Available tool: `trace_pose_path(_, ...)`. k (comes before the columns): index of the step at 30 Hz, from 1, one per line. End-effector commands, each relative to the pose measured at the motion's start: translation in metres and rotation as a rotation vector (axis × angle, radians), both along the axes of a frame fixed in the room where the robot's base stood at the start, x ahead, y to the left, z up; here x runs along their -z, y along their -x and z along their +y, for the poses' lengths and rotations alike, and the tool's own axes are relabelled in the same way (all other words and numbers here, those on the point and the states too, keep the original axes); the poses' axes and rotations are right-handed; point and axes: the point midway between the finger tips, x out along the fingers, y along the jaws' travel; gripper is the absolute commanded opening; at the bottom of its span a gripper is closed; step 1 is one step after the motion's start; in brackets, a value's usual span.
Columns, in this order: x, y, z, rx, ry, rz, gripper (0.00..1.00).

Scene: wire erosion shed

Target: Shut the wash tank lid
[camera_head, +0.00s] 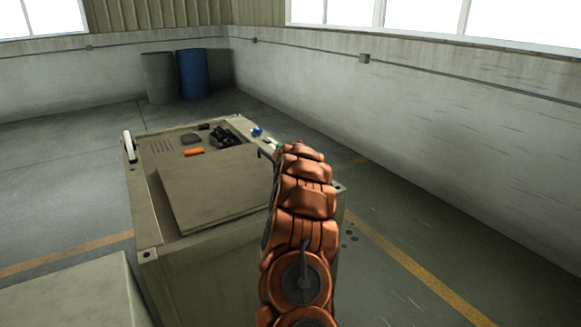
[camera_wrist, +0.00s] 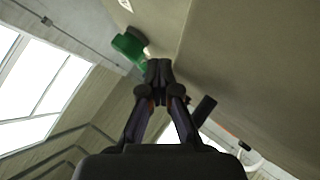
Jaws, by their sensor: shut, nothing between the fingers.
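The wash tank (camera_head: 195,265) is a beige-grey box on the floor in the head view. Its lid (camera_head: 215,187) is a flat panel of the same colour, tilted up over the top and not lying flush. My arm covers the lid's right end. My gripper (camera_wrist: 158,72) shows in the wrist view, fingers together and empty. A broad beige surface, seemingly the lid (camera_wrist: 250,70), fills the right of that view beside the fingers. I cannot tell whether they touch it. My gripper is hidden behind my arm in the head view.
An orange item (camera_head: 194,152) and dark items (camera_head: 226,136) lie on the tank top behind the lid. A green object (camera_wrist: 130,45) is near my fingertips. Grey (camera_head: 158,78) and blue (camera_head: 193,74) drums stand far back. Floor right of the tank is mostly clear.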

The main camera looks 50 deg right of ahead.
Motion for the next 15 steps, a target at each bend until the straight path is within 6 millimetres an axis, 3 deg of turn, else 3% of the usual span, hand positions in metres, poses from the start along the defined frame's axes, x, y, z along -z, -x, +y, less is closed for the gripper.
trace_pose_path(1, 0.01, 0.001, 0.003, -0.001, -0.012, 0.013, 0.0)
trace_pose_path(7, 0.008, 0.0, 0.004, -0.002, -0.013, 0.016, 0.0)
trace_pose_path(15, -0.029, -0.002, 0.006, -0.006, -0.006, 0.007, 0.0)
